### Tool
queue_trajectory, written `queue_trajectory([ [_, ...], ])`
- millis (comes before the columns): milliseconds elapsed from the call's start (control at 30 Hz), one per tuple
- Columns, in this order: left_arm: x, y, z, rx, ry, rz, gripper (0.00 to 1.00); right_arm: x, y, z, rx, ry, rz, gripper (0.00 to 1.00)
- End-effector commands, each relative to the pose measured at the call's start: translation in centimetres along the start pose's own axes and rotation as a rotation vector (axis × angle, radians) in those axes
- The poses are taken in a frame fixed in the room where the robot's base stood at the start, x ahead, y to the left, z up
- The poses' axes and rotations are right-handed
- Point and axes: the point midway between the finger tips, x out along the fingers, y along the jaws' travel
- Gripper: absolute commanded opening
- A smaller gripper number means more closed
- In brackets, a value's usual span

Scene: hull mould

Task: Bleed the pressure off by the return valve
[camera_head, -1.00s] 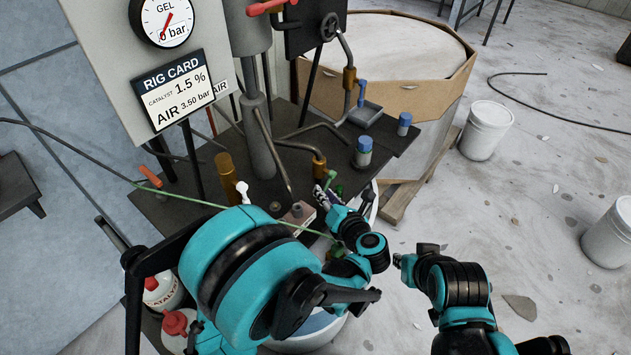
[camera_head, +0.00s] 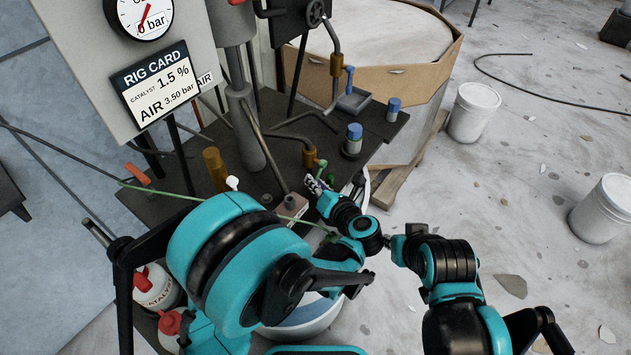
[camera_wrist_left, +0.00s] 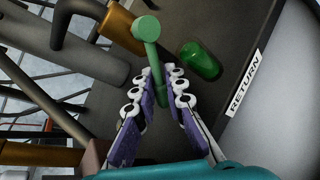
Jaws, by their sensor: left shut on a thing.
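The return valve's green lever (camera_wrist_left: 150,48), with a round knob at its end, stands between my left fingers in the left wrist view. My left gripper (camera_wrist_left: 158,88) is shut on this lever, with a purple-padded finger on each side. In the head view, my left gripper (camera_head: 314,185) is by the green lever (camera_head: 321,165) at the bench's front edge; the grip is too small to make out there. My right gripper (camera_head: 389,243) is low, beside my left wrist, its fingers unclear.
The gel gauge (camera_head: 145,18) is cut by the top edge; its needle's exact reading is unclear. The rig card (camera_head: 158,88) hangs below it. A green cylinder (camera_wrist_left: 201,60) lies close right of the lever. A blue-capped pot (camera_head: 353,140) stands on the bench. White buckets (camera_head: 473,112) stand on the floor.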

Motion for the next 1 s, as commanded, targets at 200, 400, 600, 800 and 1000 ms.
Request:
queue_trajectory([
  [200, -0.5, 0.9, 0.3, 0.115, 0.079, -0.003, 0.00, -1.1, 0.0, -0.8, 0.000, 0.000, 0.000, 0.22],
  [400, -1.0, 1.7, 0.6, 0.263, 0.179, -0.010, 0.00, -2.1, 0.0, -1.5, 0.000, 0.000, 0.000, 0.22],
  [600, -1.4, 2.4, 1.0, 0.411, 0.278, -0.016, 0.00, -2.9, 0.0, -2.1, 0.000, 0.000, 0.000, 0.22],
  [800, -1.8, 2.9, 1.4, 0.536, 0.362, -0.021, 0.00, -3.4, 0.0, -2.4, 0.000, 0.000, 0.000, 0.22],
  [1000, -2.0, 3.2, 1.7, 0.624, 0.421, -0.026, 0.00, -3.7, 0.0, -2.6, 0.000, 0.000, 0.000, 0.22],
])
